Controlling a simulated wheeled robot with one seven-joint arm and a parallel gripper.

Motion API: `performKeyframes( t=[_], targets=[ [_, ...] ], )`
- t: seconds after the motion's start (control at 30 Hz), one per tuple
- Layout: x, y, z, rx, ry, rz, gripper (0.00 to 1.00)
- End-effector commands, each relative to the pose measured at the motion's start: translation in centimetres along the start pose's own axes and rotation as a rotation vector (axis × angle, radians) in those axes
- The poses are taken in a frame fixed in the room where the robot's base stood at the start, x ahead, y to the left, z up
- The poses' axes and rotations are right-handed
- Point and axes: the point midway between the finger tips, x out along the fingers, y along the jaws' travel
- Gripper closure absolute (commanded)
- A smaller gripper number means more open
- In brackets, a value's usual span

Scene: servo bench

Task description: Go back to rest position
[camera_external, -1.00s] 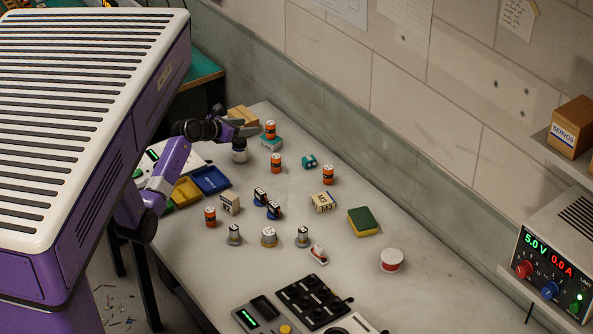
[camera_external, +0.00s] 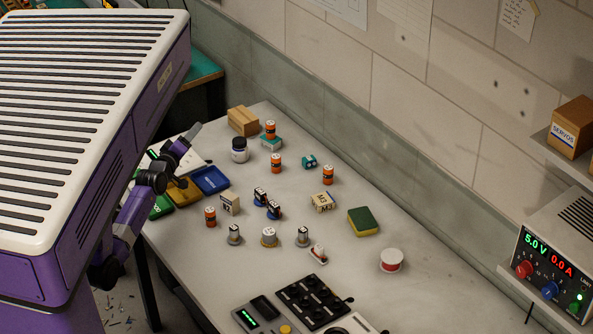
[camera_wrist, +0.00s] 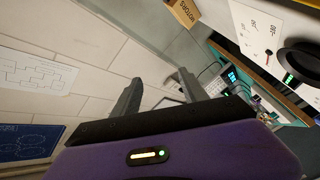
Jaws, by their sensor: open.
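My gripper (camera_external: 184,139) is at the left end of the bench in the outside view, raised beside my body near the coloured trays. In the wrist view both fingers (camera_wrist: 160,92) show, spread apart with nothing between them. That view is tilted and looks toward the wall and shelf, away from the bench top's small parts. My folded arm hangs close to my purple body, partly beyond the bench edge.
The bench (camera_external: 365,290) holds a blue tray (camera_external: 211,180), a yellow tray (camera_external: 184,192), a dark-lidded jar (camera_external: 239,150), several orange cylinders, small servos, a sponge (camera_external: 363,222) and a white-and-red round tub (camera_external: 391,260). A power supply (camera_external: 560,255) stands at right.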

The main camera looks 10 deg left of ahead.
Motion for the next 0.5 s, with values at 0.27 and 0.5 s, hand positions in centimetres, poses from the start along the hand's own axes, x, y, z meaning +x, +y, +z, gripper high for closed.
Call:
performKeyframes(
  t=[0.27,0.5],
  targets=[
    [-11.8,-1.4,-1.4,0.558,0.059,-0.06,0.49],
    [-20.7,-0.8,-2.1,0.873,0.035,-0.135,0.49]
  ],
)
